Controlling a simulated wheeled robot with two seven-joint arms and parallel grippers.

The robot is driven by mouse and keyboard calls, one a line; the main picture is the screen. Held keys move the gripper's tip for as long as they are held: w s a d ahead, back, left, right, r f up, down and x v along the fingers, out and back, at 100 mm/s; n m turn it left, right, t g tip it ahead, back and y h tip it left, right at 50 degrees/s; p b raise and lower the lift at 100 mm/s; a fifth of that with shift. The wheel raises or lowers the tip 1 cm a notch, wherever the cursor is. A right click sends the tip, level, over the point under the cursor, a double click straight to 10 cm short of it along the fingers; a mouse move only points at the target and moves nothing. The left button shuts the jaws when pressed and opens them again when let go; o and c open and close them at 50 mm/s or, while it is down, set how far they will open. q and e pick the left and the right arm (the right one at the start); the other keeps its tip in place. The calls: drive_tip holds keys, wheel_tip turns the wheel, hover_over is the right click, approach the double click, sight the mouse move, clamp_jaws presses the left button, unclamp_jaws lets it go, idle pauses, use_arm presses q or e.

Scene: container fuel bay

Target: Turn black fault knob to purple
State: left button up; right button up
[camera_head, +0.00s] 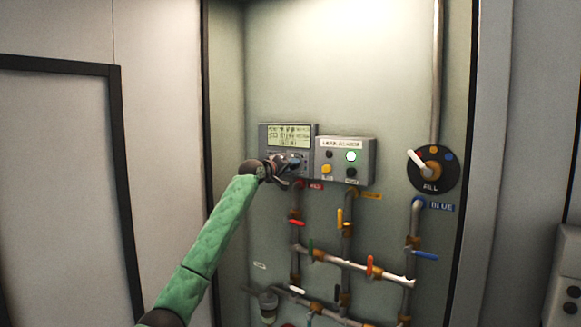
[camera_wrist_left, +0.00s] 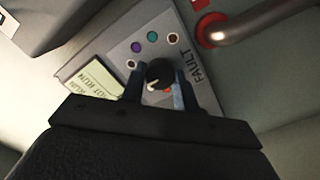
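The black fault knob (camera_wrist_left: 160,70) sits on a grey panel marked FAULT, with a white mark on it toward the lower left in the left wrist view. Coloured dots ring it: a purple dot (camera_wrist_left: 137,47), a teal dot (camera_wrist_left: 152,37), dark red ones and an orange one partly hidden beside the knob. My left gripper (camera_wrist_left: 160,88) has one finger on each side of the knob, and the fingers appear to touch it. In the head view my left gripper (camera_head: 291,162) covers the knob at the panel's lower part. My right gripper is not in view.
The fault panel has a lit display (camera_head: 288,135). A grey button box (camera_head: 362,145) stands right of it. A black FILL dial (camera_head: 433,169) is farther right. Pipes with coloured valve handles (camera_head: 350,262) run below. A red pipe flange (camera_wrist_left: 208,30) is close to the panel.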

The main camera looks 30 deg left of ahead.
use_arm(q)
drive_tip(key=shift+c, duration=0.3)
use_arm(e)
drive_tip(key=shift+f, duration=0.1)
use_arm(q)
drive_tip(key=m+b, duration=0.5)
drive_tip(key=m, duration=0.8)
drive_tip(key=shift+r+m+y+b, duration=0.15)
drive_tip(key=shift+m+y+b, duration=0.15)
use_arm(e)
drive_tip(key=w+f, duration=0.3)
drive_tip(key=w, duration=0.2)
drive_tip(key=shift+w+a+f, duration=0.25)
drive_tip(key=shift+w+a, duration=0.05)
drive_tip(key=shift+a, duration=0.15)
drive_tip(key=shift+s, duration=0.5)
